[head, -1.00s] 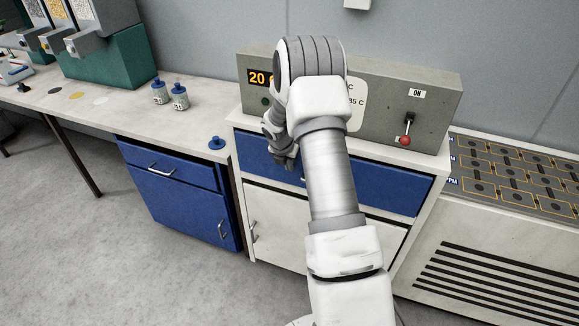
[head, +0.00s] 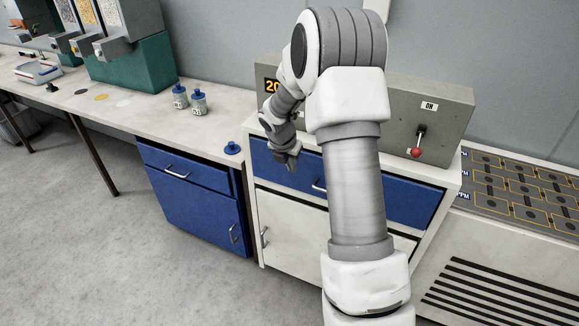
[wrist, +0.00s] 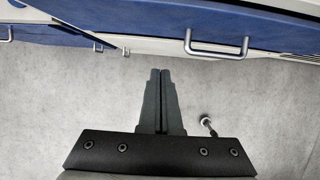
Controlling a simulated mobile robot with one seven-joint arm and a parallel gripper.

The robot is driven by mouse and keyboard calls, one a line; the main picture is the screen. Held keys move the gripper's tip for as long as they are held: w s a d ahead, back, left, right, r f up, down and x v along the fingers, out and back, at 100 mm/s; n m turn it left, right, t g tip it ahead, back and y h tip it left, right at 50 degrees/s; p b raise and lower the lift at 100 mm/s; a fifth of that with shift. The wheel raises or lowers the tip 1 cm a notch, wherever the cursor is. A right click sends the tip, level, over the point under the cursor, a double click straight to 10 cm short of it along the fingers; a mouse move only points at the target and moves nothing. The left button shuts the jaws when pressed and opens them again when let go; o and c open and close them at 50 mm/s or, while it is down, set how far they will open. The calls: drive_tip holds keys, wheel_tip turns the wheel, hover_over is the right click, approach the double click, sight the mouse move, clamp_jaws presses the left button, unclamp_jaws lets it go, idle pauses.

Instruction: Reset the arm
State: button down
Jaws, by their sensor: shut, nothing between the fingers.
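My arm rises from the bottom of the head view and bends over at the top. My gripper (head: 285,160) hangs in front of the blue drawer (head: 400,195) of the white cabinet. In the wrist view my gripper (wrist: 160,72) has its two dark fingers side by side and shut, with nothing between them. Grey floor lies below the fingers. A blue drawer front with a metal handle (wrist: 215,50) shows at the upper right there.
A grey control box (head: 440,110) with a red-knobbed lever stands on the cabinet. Two small jars (head: 188,99) and a blue lid (head: 232,148) lie on the left bench. A tray table (head: 515,185) stands at right. Floor (head: 110,240) at left is clear.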

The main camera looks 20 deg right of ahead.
drive_tip(key=s+a+r+m+t, duration=0.1)
drive_tip(key=s+a+r+m, duration=0.4)
drive_tip(key=r, duration=0.4)
drive_tip(key=s+a+r+m, duration=0.3)
drive_tip(key=s+r+m, duration=0.4)
drive_tip(key=s+r, duration=0.15)
drive_tip(key=s+a+r+m+t+y, duration=0.1)
drive_tip(key=s+a+r+m, duration=0.1)
drive_tip(key=s+a+m, duration=0.2)
drive_tip(key=s+a+r+m+y, duration=0.2)
drive_tip(key=s+a+r+m, duration=0.1)
drive_tip(key=s+m, duration=0.7)
drive_tip(key=s+a, duration=0.1)
drive_tip(key=s, duration=0.3)
drive_tip(key=shift+a+t, duration=0.15)
drive_tip(key=shift+t, duration=0.25)
